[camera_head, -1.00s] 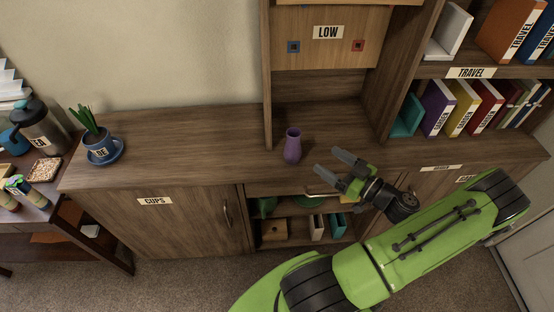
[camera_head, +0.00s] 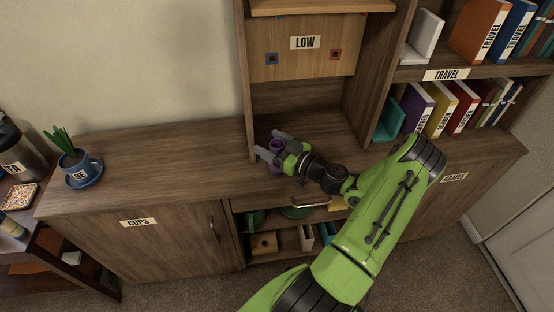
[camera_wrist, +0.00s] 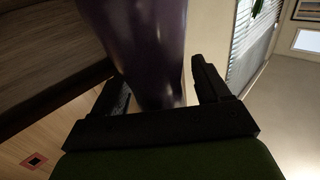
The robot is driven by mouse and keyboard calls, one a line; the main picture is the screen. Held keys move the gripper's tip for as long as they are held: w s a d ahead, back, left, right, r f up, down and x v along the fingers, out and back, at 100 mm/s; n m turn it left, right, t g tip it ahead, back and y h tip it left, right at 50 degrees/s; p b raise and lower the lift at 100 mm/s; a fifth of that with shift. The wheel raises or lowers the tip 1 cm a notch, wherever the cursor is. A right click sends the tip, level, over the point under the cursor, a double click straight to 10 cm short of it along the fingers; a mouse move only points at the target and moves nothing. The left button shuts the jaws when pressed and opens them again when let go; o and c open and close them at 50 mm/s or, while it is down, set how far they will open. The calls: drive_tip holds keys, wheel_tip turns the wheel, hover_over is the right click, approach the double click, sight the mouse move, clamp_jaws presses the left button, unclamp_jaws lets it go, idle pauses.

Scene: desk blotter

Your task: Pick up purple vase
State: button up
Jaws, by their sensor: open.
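The purple vase (camera_head: 277,146) stands upright on the wooden cabinet top, in front of the open bay under the LOW panel. In the head view my gripper (camera_head: 268,148) is at the vase, with its fingers around it, and hides much of it. In the wrist view the vase (camera_wrist: 150,50) fills the upper middle, between the two dark fingers of my gripper (camera_wrist: 160,95). The fingers are open. A gap shows beside the right finger; contact at the left finger cannot be told.
A blue cup with a plant (camera_head: 76,164) stands on a saucer at the left of the cabinet top (camera_head: 150,170). An upright panel (camera_head: 246,90) rises close behind the gripper. Books (camera_head: 440,108) fill the shelf at the right. The top between plant and vase is clear.

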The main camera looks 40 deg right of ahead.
clamp_jaws()
idle(0.3)
drive_tip(key=shift+r, duration=0.15)
wheel_tip(320, 180, up, 10)
drive_tip(key=p, duration=0.2)
drive_tip(key=shift+p, duration=0.35)
